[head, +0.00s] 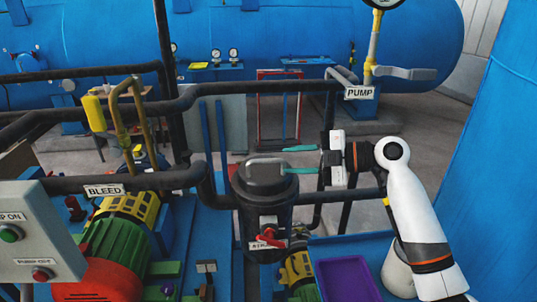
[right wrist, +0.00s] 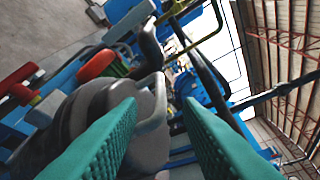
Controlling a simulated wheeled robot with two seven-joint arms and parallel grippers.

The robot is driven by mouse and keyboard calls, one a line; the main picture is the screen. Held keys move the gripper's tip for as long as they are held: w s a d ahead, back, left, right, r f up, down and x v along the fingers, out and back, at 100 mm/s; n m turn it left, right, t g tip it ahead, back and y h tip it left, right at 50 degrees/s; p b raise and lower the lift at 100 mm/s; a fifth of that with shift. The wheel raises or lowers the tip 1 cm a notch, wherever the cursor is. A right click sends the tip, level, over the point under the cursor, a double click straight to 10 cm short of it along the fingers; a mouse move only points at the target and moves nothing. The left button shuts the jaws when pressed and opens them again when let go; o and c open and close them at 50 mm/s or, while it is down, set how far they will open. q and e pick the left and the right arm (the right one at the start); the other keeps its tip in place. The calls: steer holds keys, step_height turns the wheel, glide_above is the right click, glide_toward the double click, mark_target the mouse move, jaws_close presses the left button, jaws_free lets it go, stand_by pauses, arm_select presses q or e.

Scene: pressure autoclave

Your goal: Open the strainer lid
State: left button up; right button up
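The strainer (head: 264,215) is a dark upright cylinder in the middle of the head view. Its dark lid (head: 252,181) is on top, with a grey loop handle (head: 266,162). My right gripper (head: 286,160) comes from the right, its teal fingers open at the handle's right end. In the right wrist view, the handle (right wrist: 153,118) shows in the gap between the two spread fingers (right wrist: 160,105), and the lid (right wrist: 92,105) lies behind the left finger. I cannot tell whether a finger touches the handle. My left gripper is not in view.
A red valve handle (head: 268,238) is on the strainer's front. Dark pipes (head: 130,183) run left of it, with a BLEED sign. A green and red pump motor (head: 115,245) and a control box (head: 38,235) stand left. A purple tray (head: 345,279) lies at front right.

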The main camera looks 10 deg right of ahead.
mark_target(272, 160)
steer(key=p+x, duration=0.2)
steer(key=x, duration=0.3)
steer(key=shift+a, duration=0.35)
steer(key=shift+w+a+f, duration=0.15)
steer(key=shift+a+f, duration=0.05)
steer(key=shift+a, duration=0.2)
jaws_close()
